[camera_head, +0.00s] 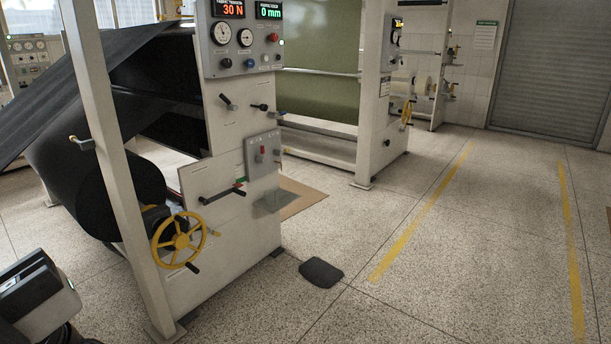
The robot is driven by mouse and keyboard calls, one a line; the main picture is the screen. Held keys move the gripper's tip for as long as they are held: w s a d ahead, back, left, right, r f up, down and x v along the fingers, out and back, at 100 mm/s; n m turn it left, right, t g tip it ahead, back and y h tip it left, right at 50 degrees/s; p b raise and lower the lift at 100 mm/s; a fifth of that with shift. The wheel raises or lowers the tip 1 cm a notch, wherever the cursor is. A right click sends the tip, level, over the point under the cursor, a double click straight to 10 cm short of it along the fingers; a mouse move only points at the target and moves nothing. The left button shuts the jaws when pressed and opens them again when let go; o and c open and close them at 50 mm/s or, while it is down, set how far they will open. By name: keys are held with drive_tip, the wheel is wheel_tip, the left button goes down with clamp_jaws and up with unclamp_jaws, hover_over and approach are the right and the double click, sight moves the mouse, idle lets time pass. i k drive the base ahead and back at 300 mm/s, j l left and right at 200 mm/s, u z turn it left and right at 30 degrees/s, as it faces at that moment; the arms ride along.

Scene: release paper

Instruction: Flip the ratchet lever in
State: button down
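Several levers show on the white machine stand, and I cannot tell for certain which is the ratchet lever. A black-handled lever (222,194) sticks out on the lower front, near red and green marks. A shorter black lever (229,102) sits higher, beside a small black knob lever (260,107). A yellow handwheel (180,241) is mounted low at the left. A white and black part of my arm (45,305) shows at the lower left, apart from the machine. My gripper's fingers are not visible.
The stand (240,230) carries a gauge panel (240,45) reading 30 N and 0 mm. A large black roll (100,190) hangs behind a white post (108,150). A dark pad (321,273) lies on the floor in front. The floor to the right is open, with yellow lines.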

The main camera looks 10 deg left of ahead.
sight(214, 232)
drive_tip(key=i, duration=1.3)
drive_tip(key=i+l+u, duration=0.2)
drive_tip(key=i, duration=0.4)
drive_tip(key=i+u, duration=0.2)
drive_tip(key=i, duration=0.45)
